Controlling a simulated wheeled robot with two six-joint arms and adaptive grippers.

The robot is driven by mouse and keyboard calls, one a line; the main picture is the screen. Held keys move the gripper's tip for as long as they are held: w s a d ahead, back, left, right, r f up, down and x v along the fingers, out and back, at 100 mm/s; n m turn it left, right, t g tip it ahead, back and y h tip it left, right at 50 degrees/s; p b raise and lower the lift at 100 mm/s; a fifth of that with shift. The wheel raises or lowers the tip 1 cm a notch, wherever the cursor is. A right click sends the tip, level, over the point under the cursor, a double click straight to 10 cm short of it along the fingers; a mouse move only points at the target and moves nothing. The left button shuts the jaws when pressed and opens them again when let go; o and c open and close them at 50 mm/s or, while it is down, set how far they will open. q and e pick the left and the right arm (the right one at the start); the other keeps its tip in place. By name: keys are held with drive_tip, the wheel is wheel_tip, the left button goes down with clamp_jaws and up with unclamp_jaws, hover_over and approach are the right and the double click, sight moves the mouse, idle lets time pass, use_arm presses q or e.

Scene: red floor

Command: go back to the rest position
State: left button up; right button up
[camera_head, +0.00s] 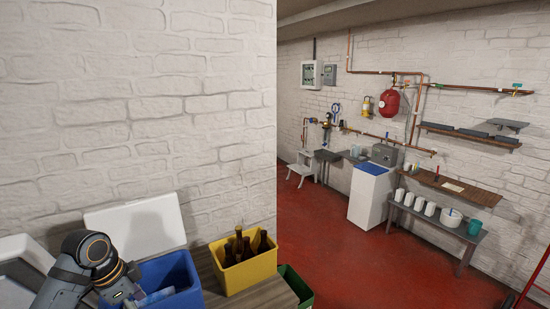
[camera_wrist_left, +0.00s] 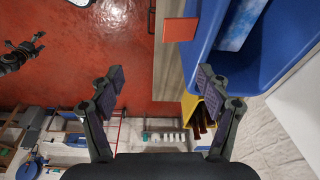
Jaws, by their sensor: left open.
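My left arm comes in at the lower left of the head view, beside a blue bin (camera_head: 180,272). Its fingers are not clearly visible there. In the left wrist view my left gripper (camera_wrist_left: 158,78) is open, its two fingers spread wide with nothing between them. The blue bin (camera_wrist_left: 197,55) is at the right of that view, close to the right finger. A dark jointed arm end (camera_wrist_left: 22,56) shows small at the left edge over the red floor. It looks like my right gripper, and its jaw state is unclear.
A yellow crate (camera_head: 246,271) with brown bottles stands on the wooden surface (camera_head: 213,285) right of the blue bin. A green bin (camera_head: 297,287) is beside it, lower. A light blue item (camera_head: 154,298) lies in the blue bin. The red floor (camera_head: 350,270) beyond is largely clear.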

use_arm(q)
drive_tip(key=s+d+f+n+t+y, duration=0.1)
drive_tip(key=s+d+f+n+y, duration=0.1)
drive_tip(key=s+d+f+n, duration=0.45)
drive_tip(key=s+d+f+n+t+y, duration=0.1)
drive_tip(key=s+f+n, duration=0.2)
drive_tip(key=s+f, duration=0.6)
drive_tip(key=s+a+f+g+b, duration=0.1)
drive_tip(key=s+f+b, duration=0.15)
drive_tip(key=f, duration=1.35)
drive_tip(key=s+a+f+g+b, duration=0.15)
drive_tip(key=f+b, duration=0.25)
drive_tip(key=f, duration=1.2)
drive_tip(key=s+a+f+b, duration=0.1)
drive_tip(key=s+f+b, duration=0.2)
drive_tip(key=s+f, duration=1.5)
drive_tip(key=shift+s+f+n+b, duration=0.35)
drive_tip(key=shift+f+b, duration=0.05)
use_arm(e)
wheel_tip(320, 180, down, 10)
drive_tip(key=shift+f, duration=0.2)
use_arm(q)
drive_tip(key=shift+c, duration=0.2)
use_arm(e)
drive_tip(key=shift+c, duration=0.2)
